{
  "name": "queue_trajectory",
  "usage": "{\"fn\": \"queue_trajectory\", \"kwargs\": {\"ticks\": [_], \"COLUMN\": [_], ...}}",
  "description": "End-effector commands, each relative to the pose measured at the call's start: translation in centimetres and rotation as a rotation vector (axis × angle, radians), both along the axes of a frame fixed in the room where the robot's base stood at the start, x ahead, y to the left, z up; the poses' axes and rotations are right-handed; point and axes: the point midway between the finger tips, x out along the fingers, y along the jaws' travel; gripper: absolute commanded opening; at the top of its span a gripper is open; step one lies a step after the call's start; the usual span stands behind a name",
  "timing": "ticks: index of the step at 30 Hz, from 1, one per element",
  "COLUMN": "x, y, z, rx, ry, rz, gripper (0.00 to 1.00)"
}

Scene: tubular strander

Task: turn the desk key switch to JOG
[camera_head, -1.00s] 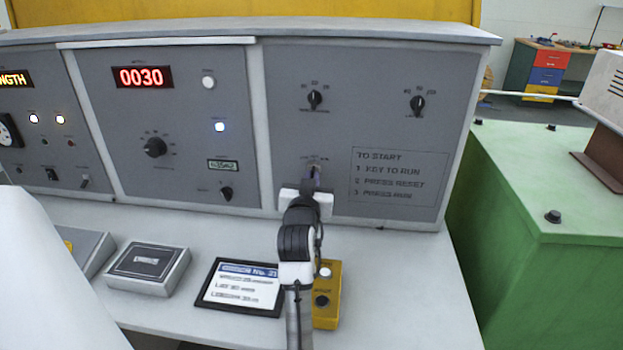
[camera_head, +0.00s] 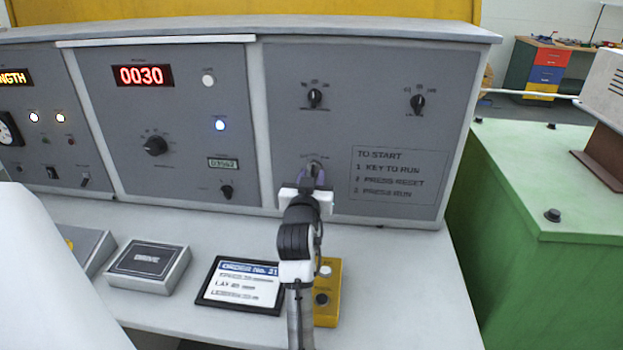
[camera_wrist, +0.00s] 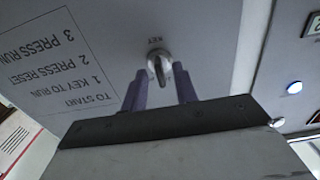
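The desk key switch (camera_head: 314,168) is on the lower part of the right grey panel, with small lettering above it that I cannot read. In the wrist view, which is upside down, the metal key (camera_wrist: 158,68) stands out of its round lock. My gripper (camera_wrist: 159,72) has its two purple fingers on either side of the key, with visible gaps, so it is open. In the head view my gripper (camera_head: 313,180) is right at the switch, and the wrist hides the panel just below it.
Two black selector knobs (camera_head: 315,98) (camera_head: 417,103) sit higher on the same panel. A printed start notice (camera_head: 399,174) is right of the switch. A yellow button box (camera_head: 328,305) and a framed order card (camera_head: 242,286) lie on the desk below.

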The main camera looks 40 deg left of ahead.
Motion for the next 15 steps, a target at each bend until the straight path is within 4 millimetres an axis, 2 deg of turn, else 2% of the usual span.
{"fn": "queue_trajectory", "kwargs": {"ticks": [5,8,15], "x": [-0.3,-1.1,-5.5], "y": [-0.2,-0.7,-3.4], "z": [0.0,-0.2,-0.4], "rx": [0.001,0.000,0.002], "ry": [-0.001,-0.002,-0.003], "rz": [0.000,0.001,0.001], "gripper": [0.29,0.29,0.29]}}
